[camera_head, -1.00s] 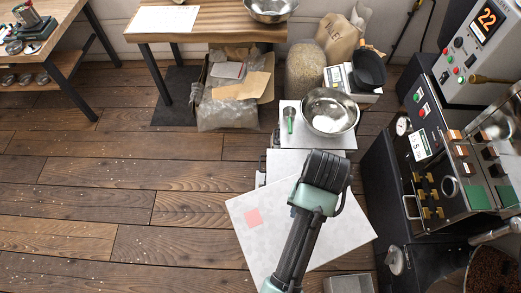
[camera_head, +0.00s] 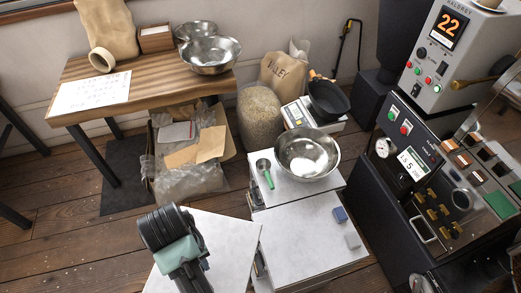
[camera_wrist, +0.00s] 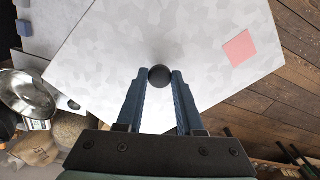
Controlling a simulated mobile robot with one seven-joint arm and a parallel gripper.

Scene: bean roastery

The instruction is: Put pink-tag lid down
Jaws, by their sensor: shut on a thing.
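The pink-tag lid is a large, flat, pale grey panel (camera_wrist: 215,35) with a pink square (camera_wrist: 239,47) near one edge and a round black knob (camera_wrist: 160,76). My gripper (camera_wrist: 160,78) is shut on the knob, one blue finger on each side. In the head view the lid (camera_head: 228,240) is at the bottom, left of a white-topped unit (camera_head: 300,240), with its right edge close to the unit. My wrist covers its left part, and the pink square and my fingertips are hidden there. I cannot tell how high the lid is held.
A blue block (camera_head: 339,215) and a greyish block (camera_head: 352,240) sit on the white-topped unit. Behind are a steel bowl (camera_head: 307,154) and a green-handled scoop (camera_head: 265,172). The roasting machine (camera_head: 425,180) stands right. A box of plastic bags (camera_head: 190,150) is behind; open floor (camera_head: 70,225) lies left.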

